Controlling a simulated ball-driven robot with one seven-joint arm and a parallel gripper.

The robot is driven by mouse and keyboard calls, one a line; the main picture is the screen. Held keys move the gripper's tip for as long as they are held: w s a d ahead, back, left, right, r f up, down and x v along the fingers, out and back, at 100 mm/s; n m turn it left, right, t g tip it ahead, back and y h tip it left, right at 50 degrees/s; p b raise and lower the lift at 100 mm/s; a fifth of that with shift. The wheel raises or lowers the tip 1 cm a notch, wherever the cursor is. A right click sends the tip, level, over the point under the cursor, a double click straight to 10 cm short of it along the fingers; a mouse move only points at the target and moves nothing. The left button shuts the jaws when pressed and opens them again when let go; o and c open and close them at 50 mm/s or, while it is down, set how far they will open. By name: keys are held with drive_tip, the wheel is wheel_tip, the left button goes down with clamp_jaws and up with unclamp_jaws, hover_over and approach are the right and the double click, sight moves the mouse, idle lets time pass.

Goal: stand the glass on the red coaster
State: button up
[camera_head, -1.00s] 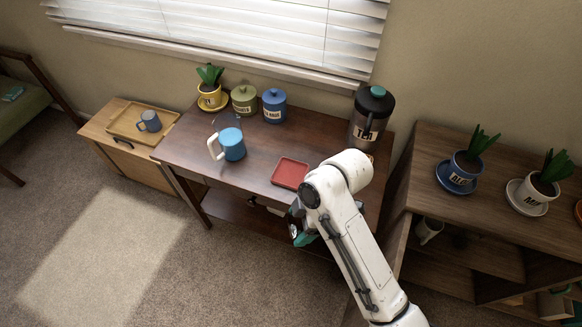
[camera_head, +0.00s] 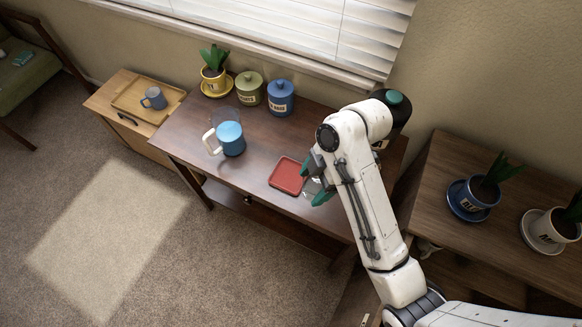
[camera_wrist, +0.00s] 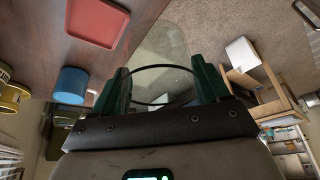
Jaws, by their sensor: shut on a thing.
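The red coaster (camera_head: 287,175) is a flat square with a raised rim, lying near the front edge of the dark wooden table. It also shows at the top left of the wrist view (camera_wrist: 97,20). My gripper (camera_head: 315,180) is just right of the coaster, its green fingers closed on a clear glass (camera_head: 311,187). In the wrist view the glass (camera_wrist: 163,42) sits between both fingers of my gripper (camera_wrist: 160,72). The glass is beside the coaster in the picture, not over its middle. Its base and exact height are hard to make out.
A blue mug (camera_head: 230,139) with a white handle stands left of the coaster, a faint clear outline behind it. A green canister (camera_head: 250,90), a blue canister (camera_head: 280,99) and a yellow potted plant (camera_head: 214,72) line the back. A dark jug (camera_head: 398,107) is partly behind my arm.

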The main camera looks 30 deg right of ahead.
drive_tip(key=w+f, duration=0.3)
drive_tip(key=w, duration=0.1)
drive_tip(key=w+f, duration=0.3)
drive_tip(key=w, duration=0.1)
drive_tip(key=w+a+f, duration=0.1)
drive_tip(key=w+f, duration=0.2)
drive_tip(key=w, duration=0.1)
drive_tip(key=shift+w+f, duration=0.1)
drive_tip(key=shift+f, duration=0.05)
drive_tip(key=shift+f+p, duration=0.3)
drive_tip(key=shift+f, duration=1.15)
drive_tip(key=shift+f, duration=0.15)
drive_tip(key=o, duration=1.2)
drive_tip(key=v, duration=1.2)
